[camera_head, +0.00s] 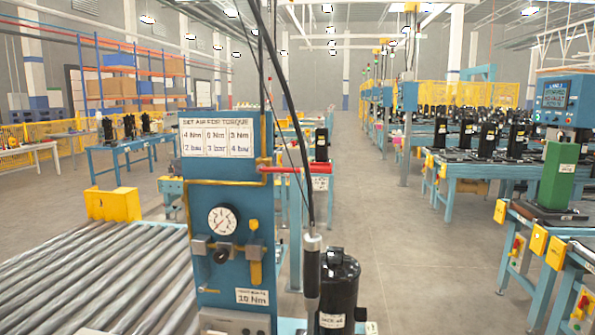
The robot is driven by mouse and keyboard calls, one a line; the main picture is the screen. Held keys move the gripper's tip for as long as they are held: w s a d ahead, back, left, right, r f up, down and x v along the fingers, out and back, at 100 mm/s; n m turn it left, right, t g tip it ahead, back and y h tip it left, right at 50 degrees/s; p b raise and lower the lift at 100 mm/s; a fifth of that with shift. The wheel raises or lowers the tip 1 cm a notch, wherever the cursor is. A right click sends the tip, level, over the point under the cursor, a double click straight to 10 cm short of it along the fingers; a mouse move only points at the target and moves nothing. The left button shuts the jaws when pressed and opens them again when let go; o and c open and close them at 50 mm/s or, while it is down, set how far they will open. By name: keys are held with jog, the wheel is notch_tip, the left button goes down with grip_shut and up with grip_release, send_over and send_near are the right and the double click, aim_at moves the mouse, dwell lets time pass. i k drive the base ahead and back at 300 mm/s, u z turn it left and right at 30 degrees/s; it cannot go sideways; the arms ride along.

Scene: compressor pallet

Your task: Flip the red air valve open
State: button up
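The red air valve lever (280,169) sticks out to the right from the upper right side of a blue panel (207,276), at the end of a yellow pipe (217,183). The lever looks about horizontal, roughly in line with that pipe. A round pressure gauge (222,220) is on the panel with its needle low on the dial; the reading is too small to tell. A black knob (221,256) and a yellow lever (255,268) pointing down sit below the gauge. My gripper is not in the view.
A black driver (312,270) hangs on a cable right of the panel, before a black compressor (338,290). A torque sign (217,137) tops the panel. A roller conveyor (110,275) lies left. The grey aisle floor (430,240) is clear at right.

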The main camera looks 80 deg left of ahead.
aim_at(262, 167)
jog(key=u, duration=2.85)
